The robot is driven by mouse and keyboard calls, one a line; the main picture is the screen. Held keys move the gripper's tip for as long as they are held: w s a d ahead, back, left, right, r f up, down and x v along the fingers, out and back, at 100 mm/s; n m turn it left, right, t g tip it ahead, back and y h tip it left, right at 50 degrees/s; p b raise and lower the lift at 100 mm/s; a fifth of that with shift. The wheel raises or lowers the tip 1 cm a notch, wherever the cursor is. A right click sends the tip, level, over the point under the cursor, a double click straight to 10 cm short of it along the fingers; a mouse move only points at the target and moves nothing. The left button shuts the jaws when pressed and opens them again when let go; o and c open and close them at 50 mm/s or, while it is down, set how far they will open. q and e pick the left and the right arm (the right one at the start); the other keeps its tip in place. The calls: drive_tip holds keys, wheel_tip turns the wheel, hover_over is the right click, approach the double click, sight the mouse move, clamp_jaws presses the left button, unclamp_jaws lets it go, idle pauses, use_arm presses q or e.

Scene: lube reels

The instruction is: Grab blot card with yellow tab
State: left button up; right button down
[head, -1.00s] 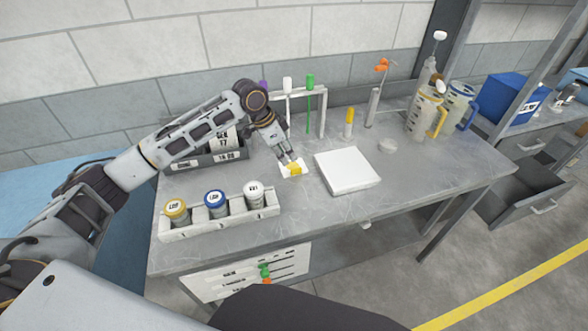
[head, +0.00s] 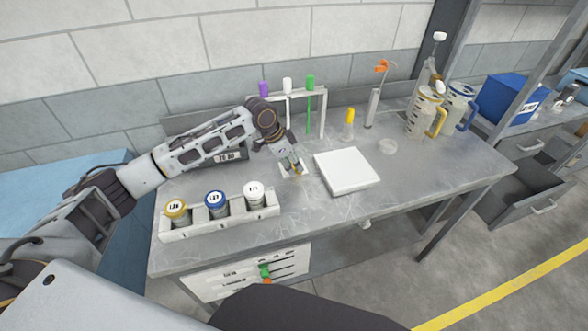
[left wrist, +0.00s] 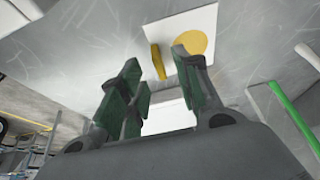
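The blot card (left wrist: 207,14) is white and lies flat on the grey bench top. In the left wrist view it shows a yellow round blot (left wrist: 190,38) and an upright yellow tab (left wrist: 158,62) at its edge. My left gripper (head: 293,167) is over the card in the head view and hides much of it and its tab. In the left wrist view its two green-padded fingers are apart, with the tab showing in the gap between their tips. I see no grip on the tab. My right gripper is not in view.
A white square box (head: 347,171) stands just right of the card. A rack (head: 221,224) with yellow, blue and white capped jars is in front. Behind are a stand (head: 323,111) with coloured swabs and a yellow-capped tube (head: 349,124). Jugs (head: 424,112) stand farther right.

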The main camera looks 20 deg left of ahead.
use_arm(q)
drive_tip(key=shift+x, duration=1.2)
clamp_jaws()
